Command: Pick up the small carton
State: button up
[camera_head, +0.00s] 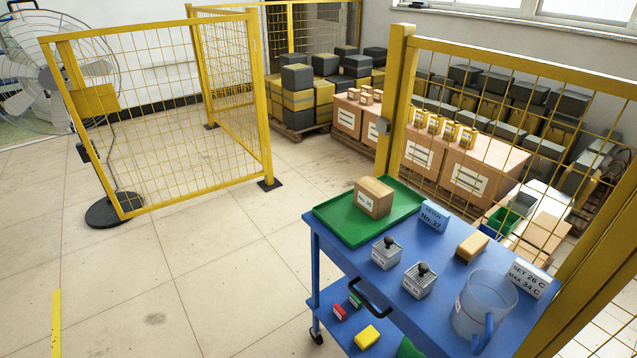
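A small brown carton (374,197) with a white label sits upright in the green tray (336,226) on top of the blue cart (331,262). The label's print is too small to read surely. A smaller plain tan block (472,246) lies on the cart top, right of the tray. Several little cartons (366,96) stand on large brown boxes behind the fence. My gripper is not in view, and nothing touches the carton in the tray.
Grey knobbed boxes (386,252), a clear jug (484,306) and blue sign "No. 27" (433,218) share the cart top. A yellow mesh fence (500,130) stands close behind the cart. A fan (60,80) stands far left. The tiled floor (200,270) left of the cart is clear.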

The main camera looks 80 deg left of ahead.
aim_at(372, 196)
jog(key=u, duration=1.85)
jog(key=i+l, duration=0.25)
jog(key=i, duration=0.2)
jog(key=i+l+z, duration=0.1)
jog(key=i+l, duration=0.2)
jog(key=i, duration=0.6)
